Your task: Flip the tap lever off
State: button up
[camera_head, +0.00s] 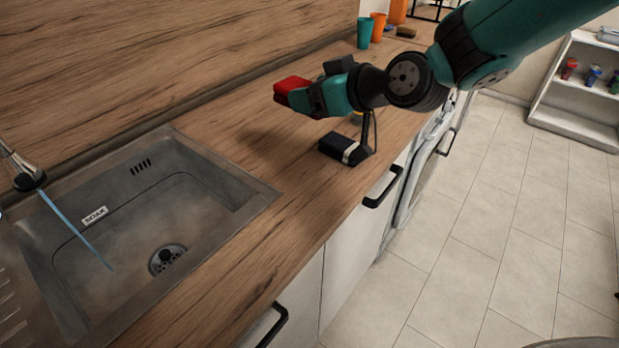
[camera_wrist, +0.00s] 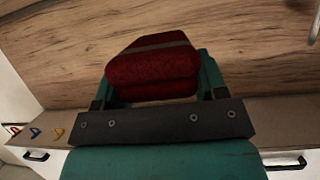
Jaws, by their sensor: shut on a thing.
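The tap (camera_head: 22,175) is at the far left edge of the head view, cut off by the frame. A thin blue stream of water (camera_head: 75,230) runs from it into the sink (camera_head: 225,195). I cannot make out the tap lever. My gripper (camera_head: 298,95) is above the counter, to the right of the sink and well apart from the tap. The tap is not clearly identifiable in the wrist view.
Teal (camera_head: 365,32) and orange (camera_head: 378,27) cups stand at the back. The wooden splashback (camera_head: 170,60) runs behind the counter. The counter strip right of the sink is clear.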

send_over(314, 186)
notch_tip(314, 186, down, 14)
jog(key=shift+f, duration=2.25)
jog(key=shift+f, duration=0.25)
jog(key=o, duration=1)
jog(key=shift+r+p, duration=0.2)
jog(key=shift+p, duration=0.35)
